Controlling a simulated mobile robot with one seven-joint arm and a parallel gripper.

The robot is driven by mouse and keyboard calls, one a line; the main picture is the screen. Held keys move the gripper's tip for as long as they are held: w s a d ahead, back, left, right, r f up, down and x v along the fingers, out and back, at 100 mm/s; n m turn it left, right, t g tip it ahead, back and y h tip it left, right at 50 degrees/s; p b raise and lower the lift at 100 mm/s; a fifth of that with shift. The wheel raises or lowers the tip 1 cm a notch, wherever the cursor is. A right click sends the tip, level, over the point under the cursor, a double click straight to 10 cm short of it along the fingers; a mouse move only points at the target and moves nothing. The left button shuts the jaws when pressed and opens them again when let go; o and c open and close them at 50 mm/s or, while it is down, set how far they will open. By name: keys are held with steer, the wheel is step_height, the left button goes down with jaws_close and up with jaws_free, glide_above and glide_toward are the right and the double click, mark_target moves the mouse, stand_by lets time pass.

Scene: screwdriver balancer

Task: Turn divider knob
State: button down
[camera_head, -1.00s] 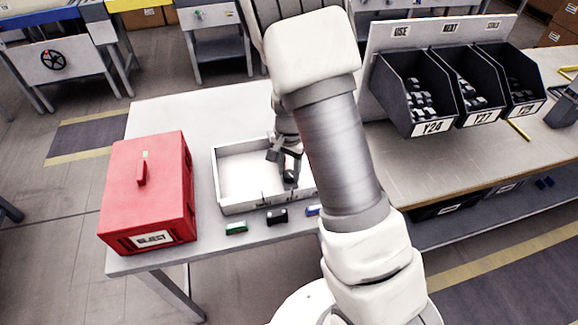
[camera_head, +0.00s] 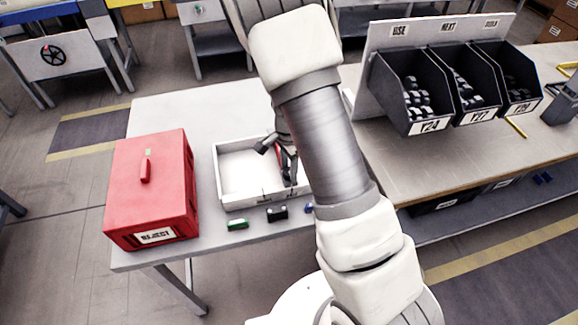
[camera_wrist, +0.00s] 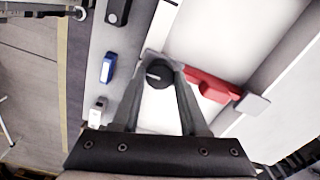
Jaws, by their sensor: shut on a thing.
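The round black knob (camera_wrist: 158,75) with a pale line on its top shows in the wrist view at the edge of the white tray. My gripper (camera_wrist: 163,68) has one finger on each side of the knob and is shut on it. A red bar-like part (camera_wrist: 208,86) with a grey end lies across the tray, right of the knob. In the head view my gripper (camera_head: 286,170) is at the right side of the white tray (camera_head: 236,147), with the red part (camera_head: 280,158) beside it. The knob itself cannot be made out there, and my arm covers the tray's right end.
A red REJECT box (camera_head: 150,190) stands left of the tray. A green block (camera_head: 238,224), a black block (camera_head: 277,214) and a blue block (camera_wrist: 108,67) lie along the tray's front, with a white block (camera_wrist: 97,112). Dark labelled bins (camera_head: 414,95) stand at right.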

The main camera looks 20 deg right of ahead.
steer(key=shift+c, duration=2.2)
jaws_free()
step_height(320, 180, up, 18)
steer(key=p, duration=0.1)
steer(key=shift+f+p, duration=0.25)
steer(key=shift+p, duration=0.15)
steer(key=s+r+n+t, duration=0.2)
steer(key=s+r+n, duration=0.5)
steer(key=s, duration=0.3)
steer(key=s+r+n+t, duration=0.3)
steer(key=s+r+n, duration=0.4)
steer(key=s, duration=0.3)
steer(key=shift+s+r+n+t, duration=0.25)
steer(key=shift+r+n+t, duration=0.05)
steer(key=shift+r, duration=0.25)
